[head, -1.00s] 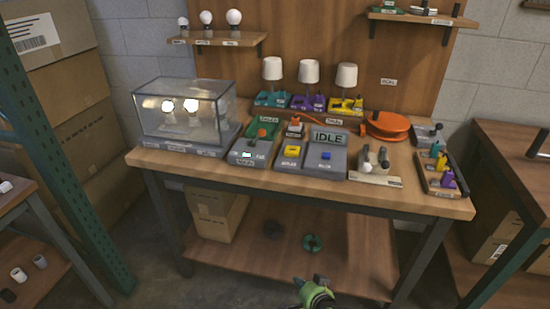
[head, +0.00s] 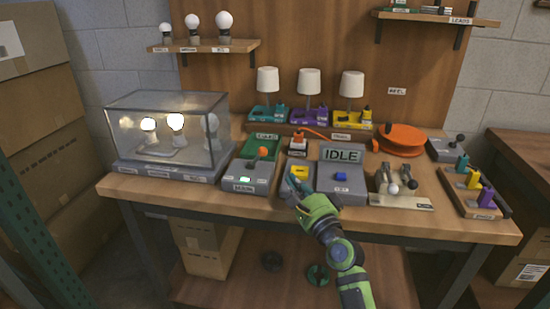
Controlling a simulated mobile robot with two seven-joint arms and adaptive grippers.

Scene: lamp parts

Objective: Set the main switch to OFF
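The main switch is a grey box (head: 259,172) at the front of the bench, left of centre. It has a lever with an orange ball knob (head: 263,152), standing up near its back, and a lit pale green indicator (head: 244,180) at its front. My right gripper (head: 294,185) is over the bench's front edge, to the right of the switch box and apart from the lever. It overlaps the panel with the yellow button (head: 299,172). Its fingers are too small to tell open from shut. My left gripper is out of view.
A panel with a blue button (head: 340,177) and an IDLE display (head: 342,155) stands right of the gripper. A glass case (head: 165,135) with lit bulbs is at left. An orange cable reel (head: 401,138), a clamp fixture (head: 400,190) and three lamps (head: 309,82) stand around.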

